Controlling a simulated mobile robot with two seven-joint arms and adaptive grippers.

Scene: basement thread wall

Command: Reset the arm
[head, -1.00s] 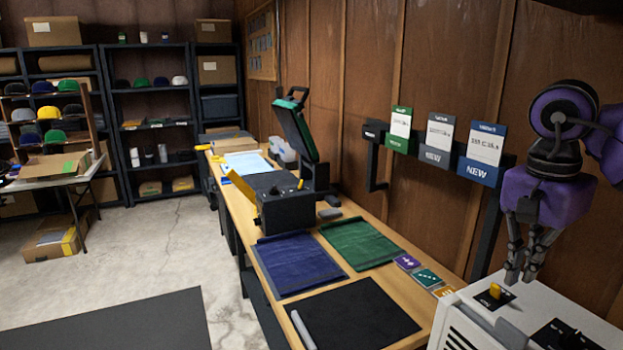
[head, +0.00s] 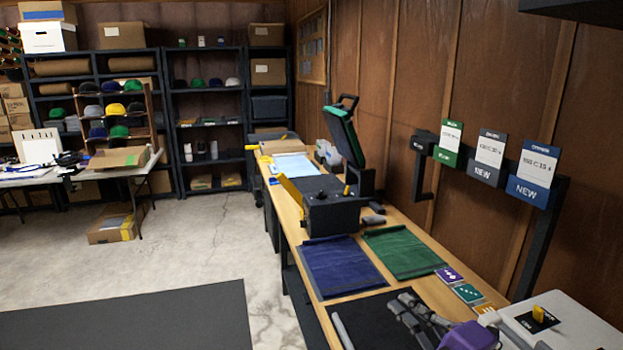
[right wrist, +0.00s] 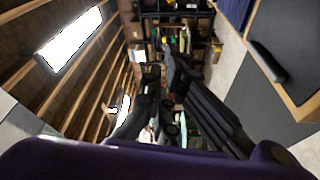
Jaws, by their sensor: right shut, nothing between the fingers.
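My right gripper (head: 397,304) shows at the bottom of the head view, with its purple wrist below it. It is in front of the black mat (head: 365,318) on the workbench and points away from me. Its fingers are shut and empty; their tips also meet in the right wrist view (right wrist: 172,75). Part of the mat is hidden behind the gripper. My left gripper is in neither view.
The wooden bench (head: 440,292) carries a blue cloth (head: 342,267), a green cloth (head: 402,252) and a black press (head: 335,212). A white machine (head: 570,325) with a yellow switch stands at bottom right. Floor on the left is open.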

